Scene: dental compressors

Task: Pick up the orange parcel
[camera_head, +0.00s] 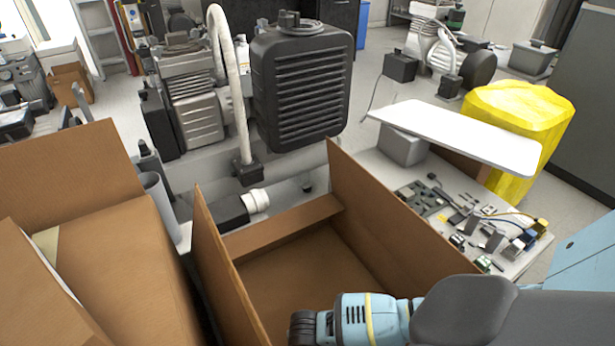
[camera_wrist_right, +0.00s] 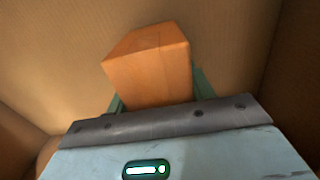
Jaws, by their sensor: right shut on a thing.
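The orange parcel (camera_wrist_right: 150,65) is a small box-shaped block in the right wrist view. My right gripper (camera_wrist_right: 155,95) is shut on it, with a greenish finger showing at each side of the parcel. Around them are the brown walls of an open cardboard box. In the head view my right arm reaches over the near right side of this cardboard box (camera_head: 290,270). The fingers and the parcel are hidden there. My left gripper is not in view.
Another cardboard box (camera_head: 120,270) stands at the left, with open flaps. A black and grey compressor (camera_head: 300,85) is behind the open box. At the right are a bench with circuit boards (camera_head: 470,220), a white panel (camera_head: 460,135) and a yellow bin (camera_head: 520,130).

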